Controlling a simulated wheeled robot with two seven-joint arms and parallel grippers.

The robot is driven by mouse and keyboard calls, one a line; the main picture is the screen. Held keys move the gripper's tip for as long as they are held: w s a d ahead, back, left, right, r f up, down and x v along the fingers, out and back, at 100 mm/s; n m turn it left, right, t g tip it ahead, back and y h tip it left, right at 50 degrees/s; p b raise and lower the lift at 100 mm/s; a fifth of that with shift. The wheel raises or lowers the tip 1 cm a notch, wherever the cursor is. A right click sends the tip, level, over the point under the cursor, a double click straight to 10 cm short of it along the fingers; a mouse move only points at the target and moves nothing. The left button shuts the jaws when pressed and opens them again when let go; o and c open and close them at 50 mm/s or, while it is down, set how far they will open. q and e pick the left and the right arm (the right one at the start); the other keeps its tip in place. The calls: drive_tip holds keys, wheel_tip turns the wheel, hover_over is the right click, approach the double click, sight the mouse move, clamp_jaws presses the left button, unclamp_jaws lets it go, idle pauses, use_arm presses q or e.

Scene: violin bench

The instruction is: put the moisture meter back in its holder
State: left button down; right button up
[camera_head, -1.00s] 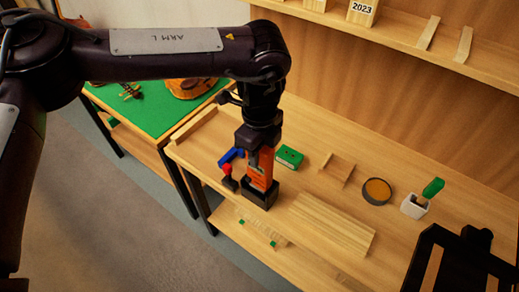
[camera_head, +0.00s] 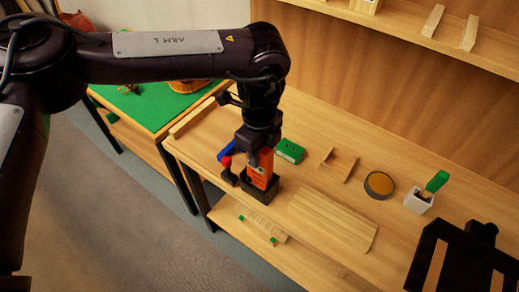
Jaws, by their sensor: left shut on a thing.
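The moisture meter (camera_head: 261,170) is an orange upright body with a dark upper part. My left gripper (camera_head: 257,150) is shut on its top from above. The black block-like holder (camera_head: 262,194) stands on the bench directly below. The meter's lower end is hidden by the holder's front wall, so it appears to be inside the holder; how deep it sits I cannot tell.
A red-topped black item (camera_head: 228,172) and a blue item (camera_head: 228,150) stand close left of the holder. A green box (camera_head: 290,151) is behind it.

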use_arm(q)
drive_tip(key=shift+f, duration=0.45)
drive_tip(key=c, duration=1)
unclamp_jaws()
